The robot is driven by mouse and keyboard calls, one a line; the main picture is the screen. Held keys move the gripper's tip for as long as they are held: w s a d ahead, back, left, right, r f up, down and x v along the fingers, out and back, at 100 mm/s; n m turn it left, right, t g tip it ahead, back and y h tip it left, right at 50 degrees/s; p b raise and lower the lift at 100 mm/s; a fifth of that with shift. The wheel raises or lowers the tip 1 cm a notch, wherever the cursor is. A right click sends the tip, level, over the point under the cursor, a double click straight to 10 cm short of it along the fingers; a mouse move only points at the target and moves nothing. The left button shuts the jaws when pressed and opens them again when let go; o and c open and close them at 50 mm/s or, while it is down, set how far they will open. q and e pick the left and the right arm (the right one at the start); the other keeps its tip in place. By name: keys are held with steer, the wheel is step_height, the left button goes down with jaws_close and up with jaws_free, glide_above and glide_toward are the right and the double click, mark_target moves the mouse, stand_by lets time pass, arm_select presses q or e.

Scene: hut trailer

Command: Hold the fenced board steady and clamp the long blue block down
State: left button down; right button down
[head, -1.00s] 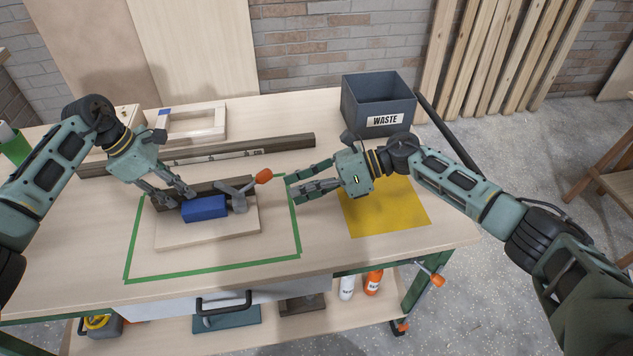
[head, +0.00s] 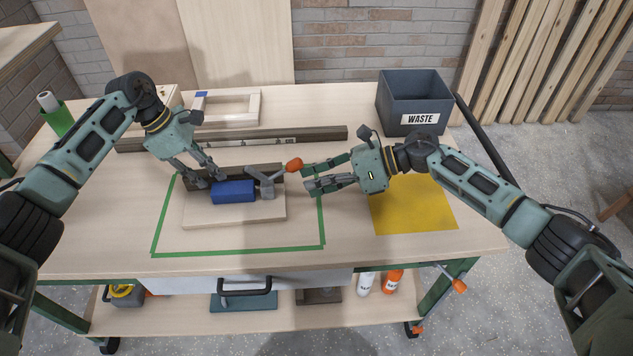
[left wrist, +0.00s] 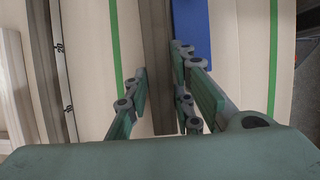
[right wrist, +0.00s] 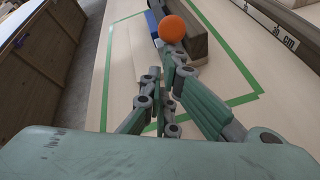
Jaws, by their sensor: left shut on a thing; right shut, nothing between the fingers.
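The fenced board (head: 240,212) lies inside a green tape outline. A dark wooden fence (head: 237,171) runs along its back edge. The long blue block (head: 233,191) lies on the board against the fence. A grey toggle clamp (head: 267,184) stands at the block's right end, its orange-tipped handle (head: 294,165) pointing up and right. My left gripper (head: 209,180) is shut on the fence, which passes between its fingers in the left wrist view (left wrist: 157,45). My right gripper (head: 306,178) is shut and empty, just right of the orange tip, which shows beyond its fingers in the right wrist view (right wrist: 171,28).
A grey waste bin (head: 414,103) stands at the back right, behind a yellow mat (head: 413,206). A long dark rail with a scale (head: 260,138) and a pale wooden frame (head: 252,107) lie behind the board. The table in front of the board is clear.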

steer(key=shift+r+h, duration=0.4)
steer(key=a+r+h, duration=0.5)
steer(key=r+h, duration=0.2)
steer(key=shift+h, duration=0.4)
steer(key=shift+s+a+r, duration=0.1)
steer(key=shift+r, duration=0.05)
stand_by(0.5)
steer(key=v, duration=0.9)
steer(key=shift+r, duration=0.5)
